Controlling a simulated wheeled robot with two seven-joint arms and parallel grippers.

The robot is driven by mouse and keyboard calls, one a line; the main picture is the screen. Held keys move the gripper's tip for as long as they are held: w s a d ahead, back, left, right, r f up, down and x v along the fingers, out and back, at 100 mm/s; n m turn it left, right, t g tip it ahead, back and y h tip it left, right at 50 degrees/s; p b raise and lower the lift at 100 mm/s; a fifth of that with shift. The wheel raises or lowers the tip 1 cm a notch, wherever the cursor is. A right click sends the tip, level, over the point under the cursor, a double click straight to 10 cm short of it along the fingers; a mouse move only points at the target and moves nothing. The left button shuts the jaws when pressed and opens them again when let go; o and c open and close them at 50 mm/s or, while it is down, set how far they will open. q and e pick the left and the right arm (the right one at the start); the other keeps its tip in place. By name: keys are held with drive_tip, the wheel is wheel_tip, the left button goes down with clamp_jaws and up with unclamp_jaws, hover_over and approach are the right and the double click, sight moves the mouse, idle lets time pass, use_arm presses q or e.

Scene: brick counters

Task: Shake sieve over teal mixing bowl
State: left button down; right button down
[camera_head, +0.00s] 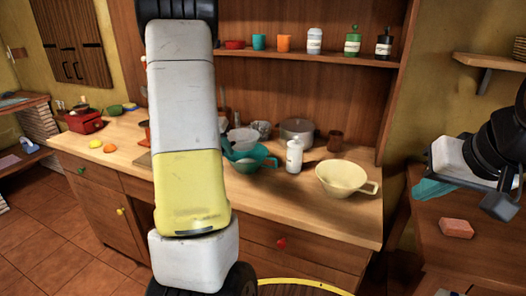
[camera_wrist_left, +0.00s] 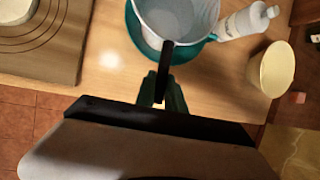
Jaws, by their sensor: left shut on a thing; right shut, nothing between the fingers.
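The sieve (camera_wrist_left: 172,14) is a pale round basket with a dark handle (camera_wrist_left: 167,60). My left gripper (camera_wrist_left: 163,84) has teal fingers shut on that handle. In the left wrist view the basket overlaps the teal mixing bowl (camera_wrist_left: 137,34), whose rim shows around its left and lower sides. I cannot tell whether they touch. In the head view the teal bowl (camera_head: 250,163) stands on the counter, partly behind my left arm, with the pale sieve (camera_head: 242,136) above it. My left fingers are mostly hidden there. My right gripper (camera_head: 432,189) is shut and empty at the right, away from the bowl.
A metal pot (camera_head: 297,130) and a brown cup (camera_head: 335,141) are behind. A wooden board (camera_wrist_left: 40,40) lies left. A brick-coloured block (camera_head: 457,228) sits on the side table.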

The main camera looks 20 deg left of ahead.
use_arm(q)
drive_tip(key=d, duration=0.3)
drive_tip(key=shift+s, duration=0.1)
idle(1.2)
drive_tip(key=shift+r, duration=0.1)
drive_tip(key=shift+r, duration=1.95)
